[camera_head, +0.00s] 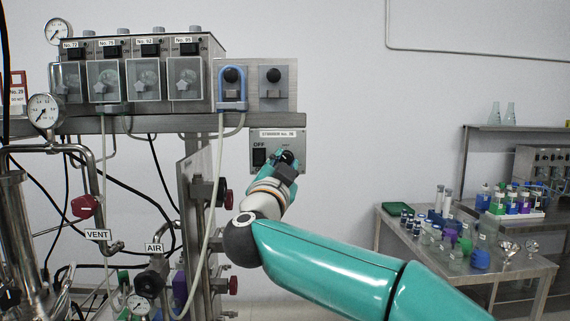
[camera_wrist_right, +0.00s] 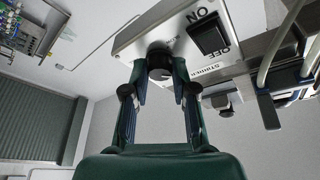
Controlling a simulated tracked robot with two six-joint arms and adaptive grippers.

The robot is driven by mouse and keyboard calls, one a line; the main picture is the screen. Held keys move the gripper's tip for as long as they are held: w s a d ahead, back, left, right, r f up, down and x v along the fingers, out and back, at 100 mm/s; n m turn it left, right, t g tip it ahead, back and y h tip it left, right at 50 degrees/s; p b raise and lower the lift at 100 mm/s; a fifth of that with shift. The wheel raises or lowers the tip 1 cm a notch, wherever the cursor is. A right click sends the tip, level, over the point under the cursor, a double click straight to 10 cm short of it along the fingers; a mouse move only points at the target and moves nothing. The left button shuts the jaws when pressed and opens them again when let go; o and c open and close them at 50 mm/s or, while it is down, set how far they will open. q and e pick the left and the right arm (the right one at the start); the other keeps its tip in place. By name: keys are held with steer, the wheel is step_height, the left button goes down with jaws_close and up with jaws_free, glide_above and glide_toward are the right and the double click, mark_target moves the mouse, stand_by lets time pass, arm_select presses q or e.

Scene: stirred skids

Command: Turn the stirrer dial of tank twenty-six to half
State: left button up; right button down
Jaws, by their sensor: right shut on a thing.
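The stirrer box (camera_head: 293,140) hangs below the shelf beam in the head view, with a label that seems to read STIRRER No. 26. It carries a black rocker switch (camera_head: 259,157) marked OFF at its left and a black dial (camera_head: 288,156) at its right. My right gripper (camera_head: 286,165) reaches up to the dial and hides part of it. In the right wrist view the gripper (camera_wrist_right: 160,72) is shut on the dial (camera_wrist_right: 159,62), one finger on each side. The ON/OFF switch (camera_wrist_right: 208,35) is beside it. My left gripper is not in view.
Pump heads (camera_head: 143,79) stand on the shelf at upper left. A tube (camera_head: 219,190) hangs left of the box. Red-knobbed valves (camera_head: 228,200) sit below. A side table (camera_head: 530,268) at right holds bottles and flasks. The wall between is clear.

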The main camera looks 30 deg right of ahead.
steer(key=shift+w+a+m+g+y+p, duration=0.15)
steer(key=shift+m+g+p, duration=0.35)
steer(key=shift+m, duration=1.05)
steer(key=shift+s+m+g+y+p, duration=0.1)
steer(key=shift+m+g+p, duration=0.35)
steer(key=shift+m, duration=1.15)
steer(key=shift+w+a+m+g+y+p, duration=0.25)
steer(key=shift+m+g, duration=0.4)
steer(key=shift+m, duration=0.9)
steer(key=shift+s+d, duration=0.2)
steer(key=c, duration=0.9)
jaws_free()
steer(key=shift+d+r, duration=0.1)
steer(key=shift+r, duration=0.05)
steer(key=shift+s, duration=0.1)
steer(key=v, duration=1.2)
